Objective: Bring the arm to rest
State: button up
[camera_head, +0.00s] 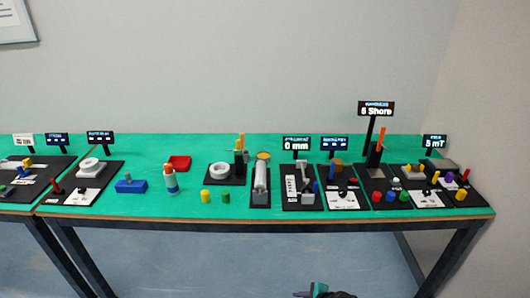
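My gripper (317,290) shows only in part at the bottom edge of the head view, right of centre. A dark, teal and pinkish bit of it is visible, and the rest is cut off by the frame. It is over the floor in front of the table, low and apart from everything on the tabletop. Whether its fingers are open or shut cannot be made out, and nothing is seen held in it.
A long green table (140,208) stands ahead with several small stations and signs. The floor in front is clear.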

jog(key=s+a+f+n+g+h+b, duration=0.1)
jog(key=s+a+f+n+g, duration=0.15)
jog(key=s+f+n, duration=0.35)
jog(key=s+a+f+n+g, duration=0.2)
jog(key=s+n+g, duration=0.2)
jog(key=s, duration=0.4)
jog(key=s+d+n+g+h, duration=0.4)
jog(key=s+d+n, duration=0.5)
jog(key=s+n, duration=0.1)
jog(key=shift+s+r+h, duration=0.25)
jog(key=shift+s+h, duration=0.15)
